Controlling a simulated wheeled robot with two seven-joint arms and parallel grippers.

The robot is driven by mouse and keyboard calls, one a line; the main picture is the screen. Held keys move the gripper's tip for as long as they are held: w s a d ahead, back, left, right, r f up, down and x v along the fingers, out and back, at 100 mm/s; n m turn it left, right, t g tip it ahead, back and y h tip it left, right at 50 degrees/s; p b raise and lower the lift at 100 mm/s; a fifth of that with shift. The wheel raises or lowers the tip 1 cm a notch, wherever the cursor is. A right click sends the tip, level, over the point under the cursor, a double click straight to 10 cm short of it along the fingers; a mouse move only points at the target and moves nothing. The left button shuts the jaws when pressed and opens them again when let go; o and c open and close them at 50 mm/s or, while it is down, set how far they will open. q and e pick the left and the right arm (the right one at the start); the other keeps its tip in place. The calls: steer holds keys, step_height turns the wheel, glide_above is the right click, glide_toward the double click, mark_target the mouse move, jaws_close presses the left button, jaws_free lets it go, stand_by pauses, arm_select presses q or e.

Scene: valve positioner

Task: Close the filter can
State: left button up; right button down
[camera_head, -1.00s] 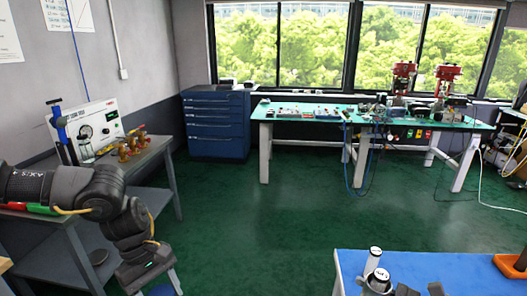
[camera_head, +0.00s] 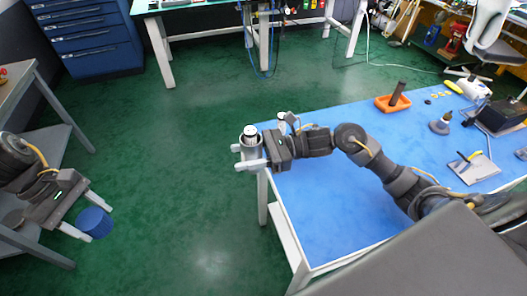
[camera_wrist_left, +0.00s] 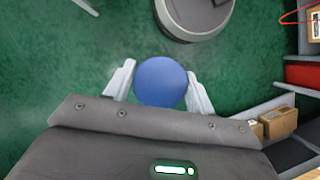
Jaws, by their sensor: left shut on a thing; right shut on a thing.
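A round blue cap (camera_head: 96,222) is held between the fingertips of my left gripper (camera_head: 88,215), over the green floor at the lower left. In the left wrist view the blue cap (camera_wrist_left: 162,82) fills the gap between both fingers. My right gripper (camera_head: 243,157) is shut on a grey cylindrical can (camera_head: 252,142) at the left corner of the blue table. The can looks upright, with a white piece with a dark centre at its top; its lower part is hidden by the fingers. The cap and the can are far apart.
A small white-topped cylinder (camera_head: 282,120) shows just behind my right gripper. The blue table (camera_head: 330,220) carries an orange tray (camera_head: 393,104) and a grey plate (camera_head: 474,168). A grey workbench (camera_head: 50,110) stands at the left. Open floor lies between the two grippers.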

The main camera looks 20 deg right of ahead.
steer(key=w+a+r+n+g+h, duration=0.1)
steer(key=w+a+n+g, duration=0.1)
steer(key=a+n+g, duration=0.5)
steer(key=a+g, duration=0.4)
steer(key=a, duration=0.1)
steer(key=shift+w+r+h, duration=0.2)
steer(key=shift+w+h, duration=0.1)
steer(key=shift+h, duration=0.1)
arm_select(q)
steer(key=w+d+r+n, duration=0.1)
steer(key=w+d+r, duration=0.1)
steer(key=d+r, duration=0.7)
steer(key=w+d+r+n, duration=0.1)
steer(key=w+d+r, duration=0.2)
steer(key=d+r, duration=0.6)
steer(key=d, duration=0.8)
steer(key=shift+n+t, duration=0.3)
steer(key=shift+t, duration=0.1)
steer(key=shift+w, duration=0.1)
steer(key=shift+a+f, duration=0.1)
steer(key=shift+f, duration=1.9)
steer(key=shift+f, duration=0.1)
steer(key=shift+f, duration=0.8)
